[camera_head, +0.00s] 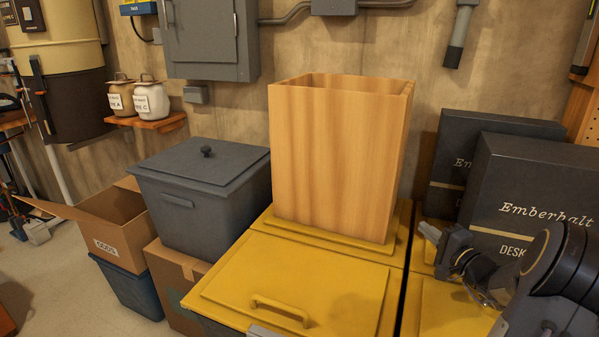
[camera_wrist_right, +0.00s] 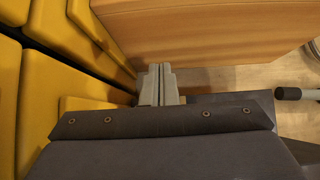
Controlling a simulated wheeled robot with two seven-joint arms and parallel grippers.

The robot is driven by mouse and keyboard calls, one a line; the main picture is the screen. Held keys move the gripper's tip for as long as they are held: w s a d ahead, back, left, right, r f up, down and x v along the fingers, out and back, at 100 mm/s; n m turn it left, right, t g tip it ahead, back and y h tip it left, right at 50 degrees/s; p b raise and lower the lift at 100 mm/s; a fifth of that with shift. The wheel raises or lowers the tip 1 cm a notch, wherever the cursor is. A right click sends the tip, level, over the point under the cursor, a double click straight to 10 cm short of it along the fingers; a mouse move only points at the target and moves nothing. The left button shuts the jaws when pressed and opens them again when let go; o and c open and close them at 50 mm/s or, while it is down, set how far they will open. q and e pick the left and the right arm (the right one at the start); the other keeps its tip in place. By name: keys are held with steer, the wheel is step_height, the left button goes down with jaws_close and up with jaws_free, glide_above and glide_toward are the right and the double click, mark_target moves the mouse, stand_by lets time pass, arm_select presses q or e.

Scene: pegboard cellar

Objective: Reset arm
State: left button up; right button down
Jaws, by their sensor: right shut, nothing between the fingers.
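My right gripper (camera_head: 432,234) comes in from the right in the head view, above the yellow lids and in front of the dark boxes. Its light grey fingers are together and hold nothing. In the right wrist view the two fingers (camera_wrist_right: 158,86) lie side by side, with a wooden surface beyond them. My left gripper does not show clearly in either view.
A tall open wooden box (camera_head: 335,160) stands on a yellow-lidded bin (camera_head: 300,285). Dark "Emberhalt" boxes (camera_head: 530,190) stand at the right, close to my arm. A grey lidded bin (camera_head: 205,200) and an open cardboard box (camera_head: 110,220) are at the left.

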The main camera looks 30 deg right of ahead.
steer(key=shift+a, duration=0.1)
steer(key=s+a+r+n+g+y, duration=0.15)
steer(key=a+n+g+y, duration=0.3)
steer(key=a, duration=0.95)
steer(key=a+r+n+g+y, duration=0.25)
steer(key=a+n+y, duration=0.25)
steer(key=a, duration=0.9)
steer(key=s+a+f+n+g+h, duration=0.25)
steer(key=s+a+n, duration=0.2)
steer(key=s, duration=0.35)
steer(key=s+a+f+n+g+h, duration=0.2)
steer(key=s+a+f+n+g, duration=0.15)
steer(key=s+a, duration=0.4)
step_height(320, 180, up, 19)
steer(key=s+d+p, duration=0.1)
steer(key=p, duration=1.9)
steer(key=shift+s+d+t, duration=0.3)
steer(key=shift+d, duration=0.1)
